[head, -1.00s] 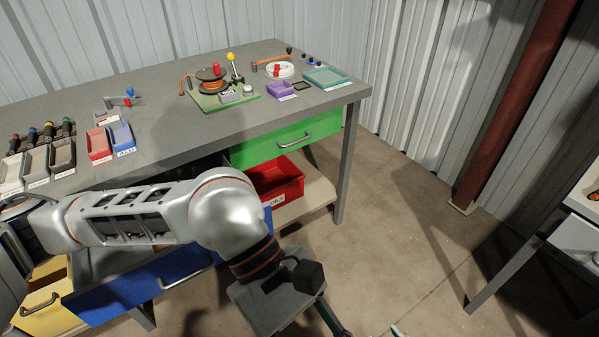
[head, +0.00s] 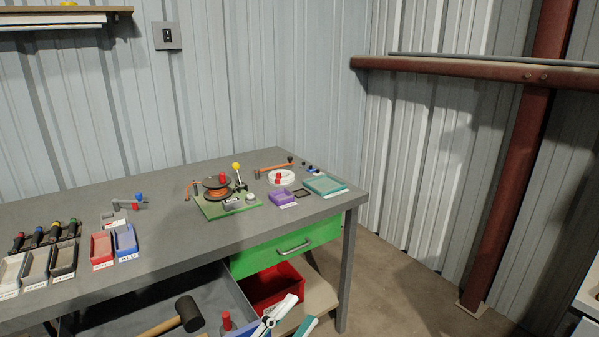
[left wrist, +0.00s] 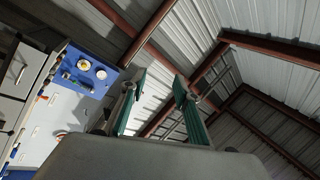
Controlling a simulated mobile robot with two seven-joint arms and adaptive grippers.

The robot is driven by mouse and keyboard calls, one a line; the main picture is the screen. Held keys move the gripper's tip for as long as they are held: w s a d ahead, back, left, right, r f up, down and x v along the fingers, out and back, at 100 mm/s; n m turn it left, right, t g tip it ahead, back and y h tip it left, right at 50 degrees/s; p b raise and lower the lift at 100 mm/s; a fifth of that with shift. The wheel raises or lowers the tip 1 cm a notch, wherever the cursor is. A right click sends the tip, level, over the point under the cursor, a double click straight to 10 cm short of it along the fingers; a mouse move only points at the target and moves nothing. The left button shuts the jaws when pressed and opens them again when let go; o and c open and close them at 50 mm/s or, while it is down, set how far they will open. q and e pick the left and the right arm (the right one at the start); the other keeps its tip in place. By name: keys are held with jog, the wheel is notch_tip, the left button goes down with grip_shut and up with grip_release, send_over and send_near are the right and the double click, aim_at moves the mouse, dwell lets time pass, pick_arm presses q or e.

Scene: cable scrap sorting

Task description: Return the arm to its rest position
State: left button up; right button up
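My left gripper (head: 288,317) shows at the bottom edge of the head view, in front of the workbench, with its white and teal fingers apart. In the left wrist view the same gripper (left wrist: 158,84) is open, with two teal fingers spread and nothing between them. It points up towards the roof beams. The rest of my left arm is out of the head view. My right gripper is in neither view.
The grey workbench (head: 170,233) carries a cable spool (head: 216,187), small bins and screwdrivers. Below, a green drawer (head: 272,258) is shut and an open drawer holds a mallet (head: 189,313). A red bin (head: 262,289) sits on the lower shelf. Floor right of the bench is clear.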

pick_arm(q)
jog(key=s+a+f+n+g+y, duration=0.1)
jog(key=a+f+n+y, duration=0.35)
jog(key=f, duration=0.35)
jog(key=a+f+n+y, duration=0.3)
jog(key=a+f+n, duration=0.15)
jog(key=f, duration=0.35)
jog(key=s+a+f+n+g+y, duration=0.1)
jog(key=s+a+f+n, duration=0.1)
jog(key=f, duration=0.4)
jog(key=s+a+f+n+g+y, duration=0.2)
jog(key=s+a+f, duration=0.2)
jog(key=s+f, duration=0.2)
jog(key=s+a+f+n+g+y+p, duration=0.1)
jog(key=s+a+f+n+g, duration=0.1)
jog(key=s+a+f, duration=0.2)
notch_tip(320, 180, down, 2)
jog(key=shift+s+f, duration=0.1)
jog(key=shift+s, duration=0.4)
jog(key=shift+a+y, duration=0.1)
jog(key=shift+y, duration=0.15)
